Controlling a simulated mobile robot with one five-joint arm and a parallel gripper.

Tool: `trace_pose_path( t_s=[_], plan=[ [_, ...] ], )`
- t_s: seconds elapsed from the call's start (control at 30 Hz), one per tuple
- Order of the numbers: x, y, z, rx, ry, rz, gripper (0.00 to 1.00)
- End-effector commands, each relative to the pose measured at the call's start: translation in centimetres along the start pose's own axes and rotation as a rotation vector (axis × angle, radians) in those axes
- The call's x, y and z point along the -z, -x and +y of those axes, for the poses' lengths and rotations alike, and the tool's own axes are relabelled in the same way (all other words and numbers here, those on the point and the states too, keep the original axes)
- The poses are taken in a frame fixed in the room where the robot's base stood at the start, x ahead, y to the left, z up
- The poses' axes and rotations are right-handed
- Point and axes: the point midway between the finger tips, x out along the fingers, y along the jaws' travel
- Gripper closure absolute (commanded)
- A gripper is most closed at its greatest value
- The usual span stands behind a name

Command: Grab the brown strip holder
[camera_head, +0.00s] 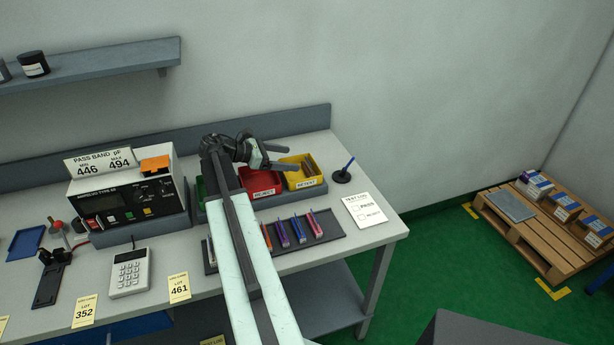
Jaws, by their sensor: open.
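A brown piece that looks like the brown strip holder (309,165) stands in the yellow bin (306,182), whose label reads RETEST. It is small here, and the bin wall hides its lower part. My gripper (290,158) is open, with its two fingers pointing right over the red and yellow bins. The fingertips are left of the brown piece. I see nothing between the fingers, and I cannot tell their height above the bins. On the dark tray (332,226) in front lie several strip holders, among them orange, purple and red ones. My arm hides part of this tray.
The red bin (263,192) is left of the yellow one; a green bin (201,189) is mostly hidden by my arm. A pen stand (342,177) and a test log sheet (364,210) are to the right. A tester (126,203) stands left. The back panel borders the bins.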

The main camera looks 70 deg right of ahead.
Motion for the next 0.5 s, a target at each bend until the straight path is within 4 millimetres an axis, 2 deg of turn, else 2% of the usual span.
trace_pose_path(
  t_s=[0.23,0.4,0.5],
  plan=[
    [-0.3,-3.3,-0.4,0.018,-0.008,0.000,0.15],
    [-0.6,-4.3,-0.5,0.022,-0.010,0.000,0.15],
    [-0.4,-5.6,-0.6,0.025,-0.010,0.000,0.15]
  ],
)
